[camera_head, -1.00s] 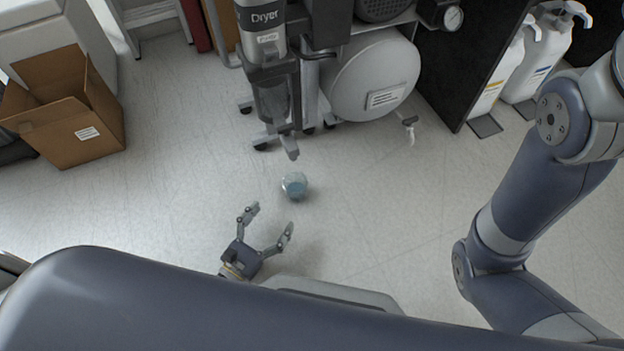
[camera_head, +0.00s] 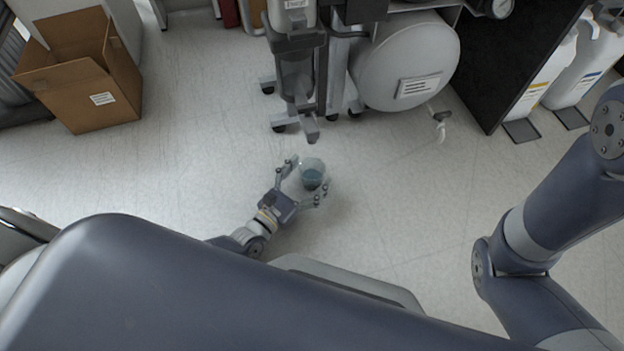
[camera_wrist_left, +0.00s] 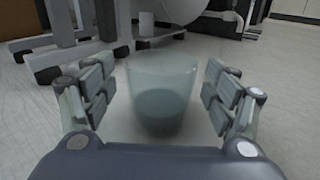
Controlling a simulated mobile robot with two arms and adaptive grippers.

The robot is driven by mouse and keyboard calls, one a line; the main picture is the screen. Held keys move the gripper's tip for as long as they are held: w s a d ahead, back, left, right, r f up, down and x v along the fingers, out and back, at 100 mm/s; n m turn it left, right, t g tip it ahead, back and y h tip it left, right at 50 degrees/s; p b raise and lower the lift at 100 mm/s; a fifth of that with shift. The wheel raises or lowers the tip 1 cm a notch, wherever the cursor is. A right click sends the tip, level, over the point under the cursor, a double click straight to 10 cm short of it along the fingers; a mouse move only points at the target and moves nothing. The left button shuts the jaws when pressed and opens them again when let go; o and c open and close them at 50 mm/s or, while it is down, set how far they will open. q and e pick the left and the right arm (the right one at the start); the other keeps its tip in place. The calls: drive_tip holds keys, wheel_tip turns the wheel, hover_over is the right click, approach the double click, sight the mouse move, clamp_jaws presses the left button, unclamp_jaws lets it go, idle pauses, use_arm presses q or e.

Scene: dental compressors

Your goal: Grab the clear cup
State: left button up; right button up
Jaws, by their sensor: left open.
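The clear cup (camera_head: 312,172) stands upright on the floor with bluish liquid in it, just below the dryer unit in the head view. My left gripper (camera_head: 306,184) is open, with one finger on each side of the cup. In the left wrist view the cup (camera_wrist_left: 162,92) sits between the two open fingers of the left gripper (camera_wrist_left: 162,100), with a visible gap on both sides. My right gripper is out of the head view; only the right arm shows at the right.
The dryer unit (camera_head: 296,75) with casters and a white tank (camera_head: 408,62) stand just beyond the cup. An open cardboard box (camera_head: 95,80) is at the upper left. White jugs (camera_head: 575,65) stand at the upper right. Floor right of the cup is clear.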

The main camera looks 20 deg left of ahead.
use_arm(q)
drive_tip(key=shift+w+d, duration=0.2)
drive_tip(key=shift+w, duration=0.35)
drive_tip(key=c, duration=1.2)
